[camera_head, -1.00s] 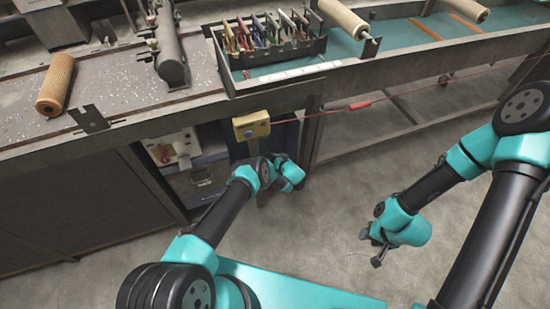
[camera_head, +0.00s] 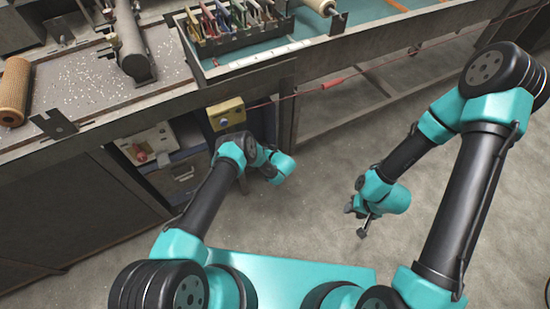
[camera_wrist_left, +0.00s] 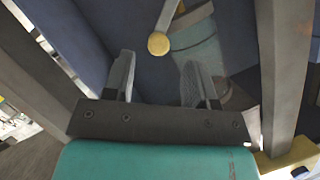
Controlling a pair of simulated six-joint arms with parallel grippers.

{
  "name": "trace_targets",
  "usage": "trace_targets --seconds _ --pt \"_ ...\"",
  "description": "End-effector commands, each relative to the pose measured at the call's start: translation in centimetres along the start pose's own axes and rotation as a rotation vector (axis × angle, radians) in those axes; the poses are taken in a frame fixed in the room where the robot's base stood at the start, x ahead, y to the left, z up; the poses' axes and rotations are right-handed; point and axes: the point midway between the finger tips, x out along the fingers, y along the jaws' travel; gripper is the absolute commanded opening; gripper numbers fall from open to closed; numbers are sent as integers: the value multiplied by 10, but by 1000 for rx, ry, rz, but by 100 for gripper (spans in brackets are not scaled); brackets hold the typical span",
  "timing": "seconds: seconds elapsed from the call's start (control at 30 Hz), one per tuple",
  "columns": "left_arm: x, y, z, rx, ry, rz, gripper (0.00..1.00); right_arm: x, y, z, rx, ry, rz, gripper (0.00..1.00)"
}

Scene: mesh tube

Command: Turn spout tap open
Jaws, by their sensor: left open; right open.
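A pale metal rod with a round brass-coloured knob, perhaps the spout tap's handle (camera_wrist_left: 158,43), shows at the top middle of the left wrist view. My left gripper's two fingers (camera_wrist_left: 158,66) are apart, with the knob just beyond and between their tips. Nothing is held between them, and no contact shows. In the head view the left arm reaches down beside the bench, and its own links hide its fingers. My right gripper (camera_head: 361,217) is open and empty over the bare floor, right of the bench. I cannot make out the tap in the head view.
A bench with a teal trough (camera_head: 384,28) runs across the back. A yellow box (camera_head: 226,113) hangs on its front edge near my left arm. Open floor lies right.

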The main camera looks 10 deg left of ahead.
Motion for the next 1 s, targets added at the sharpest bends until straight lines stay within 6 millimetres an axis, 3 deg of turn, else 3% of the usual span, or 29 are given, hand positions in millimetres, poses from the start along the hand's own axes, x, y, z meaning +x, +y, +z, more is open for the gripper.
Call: trace_targets --seconds 0.3,0.5,0.7,1.0 --pt "-62 0 -2 1 2 3 52 0 0 0 0 0 0 43" --pt "-92 1 -1 1 1 3 52 0 0 0 0 0 0 43" --pt "-102 0 0 0 1 0 52 0 0 0 0 0 0 43" --pt "-102 0 0 0 2 0 52 0 0 0 0 0 0 43"
